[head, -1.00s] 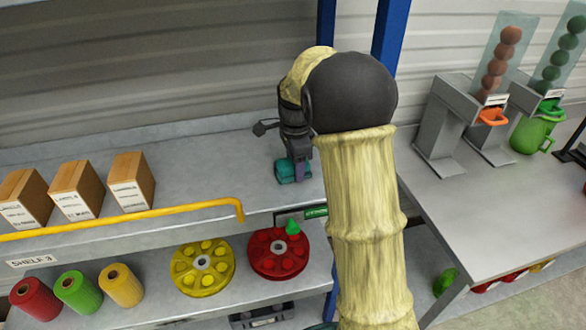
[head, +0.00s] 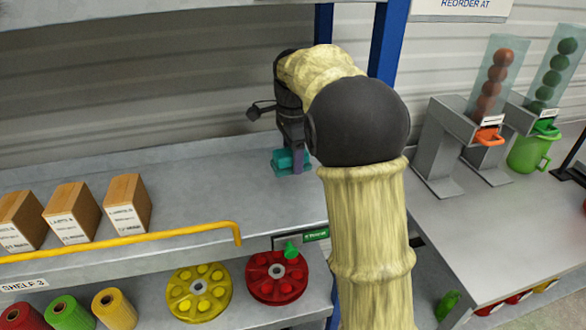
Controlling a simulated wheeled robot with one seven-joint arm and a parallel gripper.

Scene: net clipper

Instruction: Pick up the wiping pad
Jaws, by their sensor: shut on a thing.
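The wiping pad (head: 282,161) is a small teal block at the right end of the grey upper shelf. My gripper (head: 293,160) points down at the pad and is shut on it. The fingers cover part of the pad, and my arm hides the area to the right. The pad is at or just above the shelf surface; I cannot tell whether a gap shows beneath it.
Several cardboard boxes (head: 127,205) stand on the left of the shelf (head: 215,190), behind a yellow rail (head: 150,237). Blue posts (head: 390,45) rise behind my arm. A bench (head: 480,225) with ball dispensers (head: 490,90) stands right. The shelf's middle is clear.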

